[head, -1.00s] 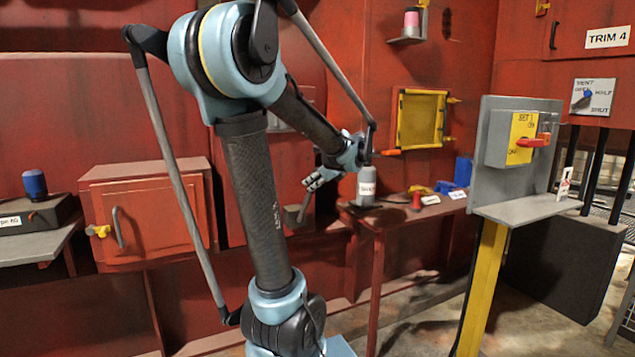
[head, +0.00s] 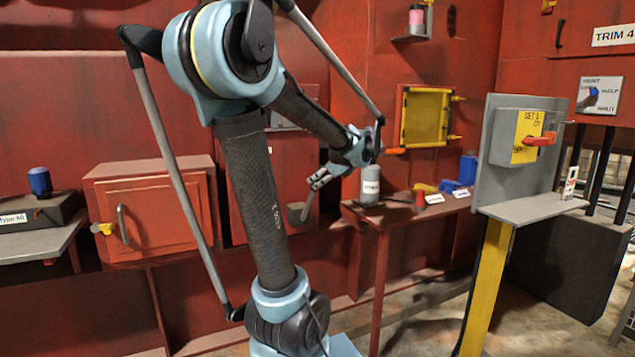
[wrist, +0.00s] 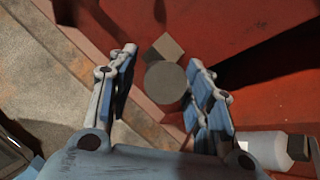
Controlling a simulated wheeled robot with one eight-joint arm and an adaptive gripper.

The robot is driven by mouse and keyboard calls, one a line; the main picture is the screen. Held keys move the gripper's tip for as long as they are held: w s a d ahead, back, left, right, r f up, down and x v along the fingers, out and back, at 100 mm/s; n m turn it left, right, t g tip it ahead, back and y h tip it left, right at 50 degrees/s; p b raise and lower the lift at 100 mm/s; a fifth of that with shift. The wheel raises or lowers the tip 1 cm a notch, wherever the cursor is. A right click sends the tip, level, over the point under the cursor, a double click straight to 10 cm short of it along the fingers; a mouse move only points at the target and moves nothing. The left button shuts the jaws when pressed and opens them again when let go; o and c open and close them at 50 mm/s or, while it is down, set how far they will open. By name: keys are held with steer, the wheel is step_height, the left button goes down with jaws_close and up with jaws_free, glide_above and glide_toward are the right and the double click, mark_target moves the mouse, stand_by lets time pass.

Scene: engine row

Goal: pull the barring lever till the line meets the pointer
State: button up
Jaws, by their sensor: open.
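The barring lever (head: 307,207) appears as a short grey bar standing up, slightly tilted, from a grey fitting (head: 295,214) low on the red engine wall. My gripper (head: 317,181) is at the lever's upper end, pointing down and left. In the wrist view, my gripper (wrist: 163,57) is open. A round grey end face (wrist: 165,82), seemingly the lever's end, lies between the fingers with visible gaps on both sides. A grey square block (wrist: 165,48) shows just beyond it. I cannot make out the line or the pointer in either view.
A red bench (head: 376,212) stands right of the lever, carrying a grey bottle (head: 370,187), which shows close to the right finger in the wrist view (wrist: 268,150). A grey panel with a red switch handle (head: 540,140) stands farther right. A red cabinet (head: 150,212) is at left.

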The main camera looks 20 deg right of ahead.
steer(key=v, duration=1)
steer(key=shift+w, duration=0.1)
stand_by(0.6)
